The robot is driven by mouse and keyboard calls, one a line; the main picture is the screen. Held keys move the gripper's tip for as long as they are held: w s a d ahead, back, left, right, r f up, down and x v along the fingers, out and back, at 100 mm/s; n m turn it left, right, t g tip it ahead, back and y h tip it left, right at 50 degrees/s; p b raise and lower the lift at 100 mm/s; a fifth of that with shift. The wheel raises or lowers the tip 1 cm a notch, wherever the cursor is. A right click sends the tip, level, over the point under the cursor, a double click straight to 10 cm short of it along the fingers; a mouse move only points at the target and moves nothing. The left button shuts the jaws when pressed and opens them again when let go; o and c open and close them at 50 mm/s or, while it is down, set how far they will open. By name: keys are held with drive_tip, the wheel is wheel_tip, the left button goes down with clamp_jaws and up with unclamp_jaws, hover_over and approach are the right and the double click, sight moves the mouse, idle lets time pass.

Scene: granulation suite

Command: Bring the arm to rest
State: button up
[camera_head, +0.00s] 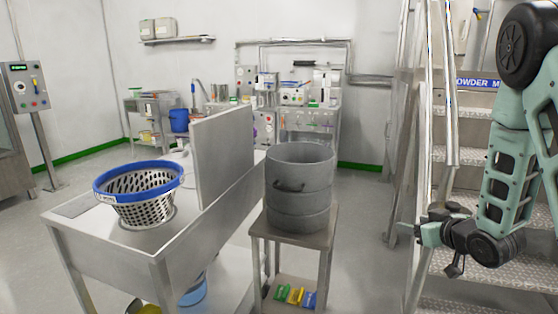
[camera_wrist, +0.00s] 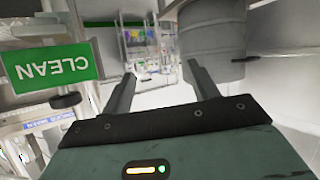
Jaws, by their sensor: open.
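My arm hangs at the right of the head view, bent, with its green and dark links in front of the metal stairs. My gripper (camera_head: 432,234) is at its lower end, to the right of the steel drum and apart from it. In the wrist view my gripper (camera_wrist: 161,74) shows two dark fingers spread apart with nothing between them. The fingers are open toward the far equipment.
A grey drum (camera_head: 300,190) stands on a small stand; it also shows in the wrist view (camera_wrist: 212,40). A blue-rimmed perforated basket (camera_head: 140,195) sits on a steel table (camera_head: 95,235). Stairs (camera_head: 470,225) rise close behind my arm. A green CLEAN sign (camera_wrist: 52,66) shows upside down.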

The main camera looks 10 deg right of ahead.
drive_tip(key=a+n+g+y, duration=0.1)
drive_tip(key=a+g, duration=0.1)
drive_tip(key=a, duration=0.8)
drive_tip(key=s+a+r+n+g, duration=0.2)
drive_tip(key=s+a+g, duration=0.2)
drive_tip(key=s+a, duration=0.45)
drive_tip(key=s+a+r+n+g, duration=0.1)
drive_tip(key=s+a+g, duration=0.35)
drive_tip(key=a, duration=0.75)
drive_tip(key=s+a+r+n+g, duration=0.1)
drive_tip(key=s+a, duration=0.1)
drive_tip(key=s, duration=0.6)
drive_tip(key=s+a+r+n+g, duration=0.2)
drive_tip(key=s, duration=0.5)
wheel_tip(320, 180, up, 14)
drive_tip(key=p, duration=1.4)
drive_tip(key=shift+d+f, duration=0.15)
drive_tip(key=shift+f, duration=0.1)
